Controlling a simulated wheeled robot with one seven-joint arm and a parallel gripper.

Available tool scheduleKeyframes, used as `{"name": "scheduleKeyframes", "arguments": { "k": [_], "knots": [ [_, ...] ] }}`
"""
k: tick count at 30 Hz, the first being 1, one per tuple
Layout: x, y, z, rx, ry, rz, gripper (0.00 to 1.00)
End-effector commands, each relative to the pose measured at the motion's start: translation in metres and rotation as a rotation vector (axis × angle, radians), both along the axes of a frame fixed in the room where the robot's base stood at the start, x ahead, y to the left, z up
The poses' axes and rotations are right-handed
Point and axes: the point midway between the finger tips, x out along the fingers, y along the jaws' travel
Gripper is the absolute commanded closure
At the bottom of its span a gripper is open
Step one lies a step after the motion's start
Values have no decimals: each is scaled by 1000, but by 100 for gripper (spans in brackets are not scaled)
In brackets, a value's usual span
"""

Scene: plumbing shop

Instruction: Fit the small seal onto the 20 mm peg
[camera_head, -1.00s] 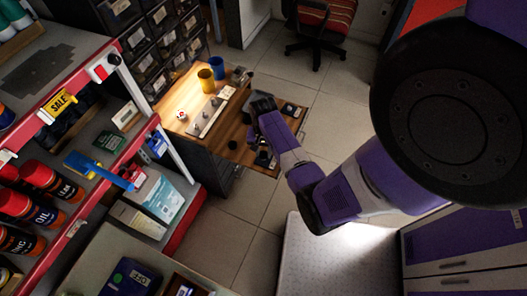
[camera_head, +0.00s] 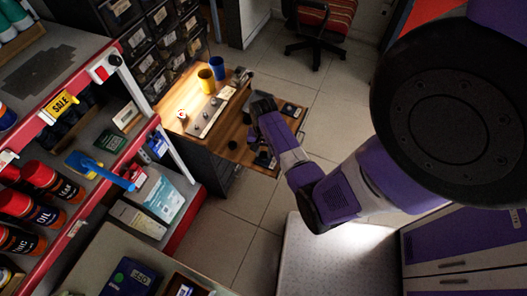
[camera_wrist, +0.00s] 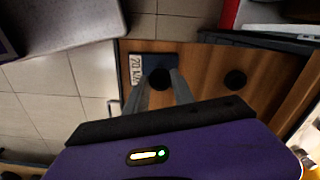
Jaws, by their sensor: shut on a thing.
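My gripper (camera_wrist: 160,84) points down over an open wooden drawer. Its two fingers are shut on a dark round piece, which I take to be the small seal (camera_wrist: 159,77). It overlaps a dark blue plate (camera_wrist: 176,62) with a white label reading about "20 M". The 20 mm peg cannot be made out and seems hidden behind the held piece and fingers. I cannot tell whether the seal touches the peg. In the head view the plate (camera_head: 265,158) is a dark shape beside my gripper (camera_head: 257,137), whose fingertips are hard to see.
A black disc (camera_wrist: 235,79) lies apart on the drawer's wood; it also shows in the head view (camera_head: 232,145). Another dark plate (camera_head: 290,110) lies farther back. On the bench stand a yellow cup (camera_head: 206,80), a blue cup (camera_head: 216,63) and a pale strip with small parts (camera_head: 206,118).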

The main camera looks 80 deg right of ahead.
Motion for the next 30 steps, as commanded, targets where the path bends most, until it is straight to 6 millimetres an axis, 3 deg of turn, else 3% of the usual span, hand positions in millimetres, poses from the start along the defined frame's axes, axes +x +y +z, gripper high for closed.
{"name": "scheduleKeyframes", "arguments": {
  "k": [30],
  "knots": [
    [0,0,16,1,0,0,100]
  ]
}}
